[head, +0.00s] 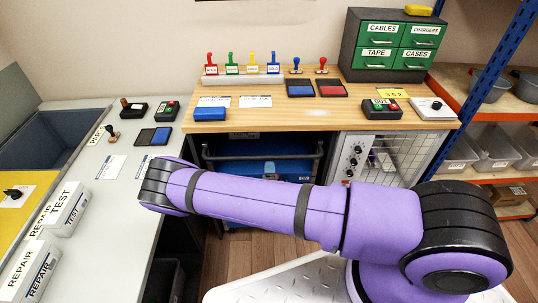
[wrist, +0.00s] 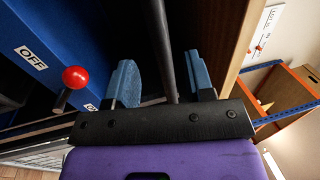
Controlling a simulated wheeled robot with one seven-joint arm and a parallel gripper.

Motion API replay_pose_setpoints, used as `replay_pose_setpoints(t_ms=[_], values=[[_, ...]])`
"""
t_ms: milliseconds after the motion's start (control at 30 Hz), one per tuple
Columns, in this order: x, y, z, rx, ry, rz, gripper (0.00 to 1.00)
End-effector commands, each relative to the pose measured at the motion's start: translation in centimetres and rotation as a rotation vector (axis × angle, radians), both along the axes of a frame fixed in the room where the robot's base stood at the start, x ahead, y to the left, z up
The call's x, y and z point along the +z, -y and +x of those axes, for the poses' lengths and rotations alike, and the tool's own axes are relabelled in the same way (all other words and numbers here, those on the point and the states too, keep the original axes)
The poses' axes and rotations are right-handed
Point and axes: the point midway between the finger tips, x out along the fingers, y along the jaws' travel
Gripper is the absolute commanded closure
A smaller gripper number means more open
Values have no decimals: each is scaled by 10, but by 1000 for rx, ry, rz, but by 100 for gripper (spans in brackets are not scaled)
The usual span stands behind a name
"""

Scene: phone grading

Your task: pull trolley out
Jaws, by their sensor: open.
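The blue trolley (head: 232,172) stands under the wooden bench, with a dark grey handle bar (head: 225,157) across its front. My purple arm hides its lower part in the head view. In the wrist view the bar (wrist: 158,40) runs between the two blue fingers of my gripper (wrist: 163,82). The fingers are open, with gaps to the bar on both sides. The trolley's blue face (wrist: 40,25) is at the left of that view, with an "OFF" label and a red-knobbed lever (wrist: 75,78).
A wire-fronted cabinet (head: 405,155) stands right of the trolley under the bench (head: 340,121). A grey counter (head: 120,185) is at the left, and orange shelves with bins (head: 490,150) at the right. Some wooden floor (head: 240,250) shows in front.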

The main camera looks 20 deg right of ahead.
Motion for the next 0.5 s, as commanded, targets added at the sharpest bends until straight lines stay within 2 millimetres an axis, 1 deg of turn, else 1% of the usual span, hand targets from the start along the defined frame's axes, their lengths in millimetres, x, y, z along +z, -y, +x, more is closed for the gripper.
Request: replay_pose_setpoints(t_ms=[33,200,400,500], values=[[2,3,9,-2,3,2,52],[8,12,38,-2,3,3,52],[13,20,61,-1,3,3,52],[15,22,67,-1,2,2,52]])
